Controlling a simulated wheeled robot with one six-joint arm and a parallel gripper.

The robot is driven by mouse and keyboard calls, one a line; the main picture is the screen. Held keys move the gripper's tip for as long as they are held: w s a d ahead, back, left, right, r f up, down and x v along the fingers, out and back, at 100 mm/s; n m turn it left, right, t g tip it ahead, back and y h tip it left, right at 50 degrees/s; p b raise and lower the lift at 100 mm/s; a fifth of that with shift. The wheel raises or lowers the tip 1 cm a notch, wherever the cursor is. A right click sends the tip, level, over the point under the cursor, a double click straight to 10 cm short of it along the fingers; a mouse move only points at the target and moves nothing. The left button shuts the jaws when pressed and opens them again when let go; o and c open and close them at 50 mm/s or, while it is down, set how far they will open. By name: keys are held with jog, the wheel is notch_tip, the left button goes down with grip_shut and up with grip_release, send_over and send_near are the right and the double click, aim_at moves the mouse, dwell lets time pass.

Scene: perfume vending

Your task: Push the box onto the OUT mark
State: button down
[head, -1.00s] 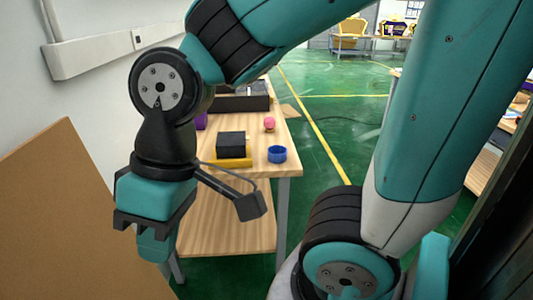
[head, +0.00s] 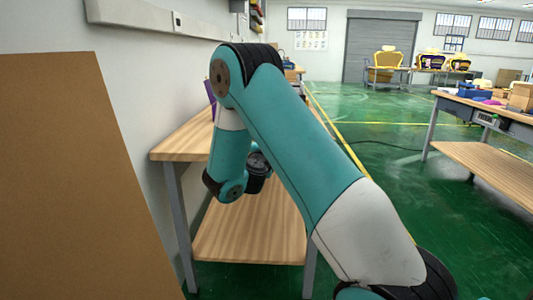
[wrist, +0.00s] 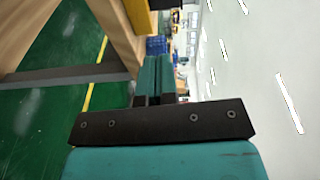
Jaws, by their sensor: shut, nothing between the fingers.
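My gripper (wrist: 153,82) is shut and empty in the wrist view, its two teal fingers close together. In the head view my arm hides its fingertips. A yellow block-like thing (wrist: 138,18) is at the top of the wrist view, at the edge of the wooden table (wrist: 110,25), with a dark thing (wrist: 166,4) against it, cut off by the frame. I cannot tell whether either is the box. A gap shows between the fingertips and the yellow thing. I see no OUT mark; my arm covers much of the tabletop in the head view.
The wooden table (head: 185,145) stands along the left wall, with a lower shelf (head: 250,235). A purple thing (head: 210,90) is partly hidden on it. A brown panel (head: 75,180) fills the left foreground. Another table (head: 480,105) is at right.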

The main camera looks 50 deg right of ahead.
jog(key=shift+t, duration=0.3)
jog(key=p+x, duration=0.4)
jog(key=x, duration=0.6)
jog(key=shift+w+d+r, duration=0.1)
jog(key=shift+d, duration=0.25)
jog(key=w, duration=0.2)
jog(key=shift+w+d, duration=0.1)
jog(key=shift+w, duration=0.15)
jog(key=shift+w+d+f+p, duration=0.2)
jog(key=shift+w+p, duration=0.15)
jog(key=shift+w, duration=0.35)
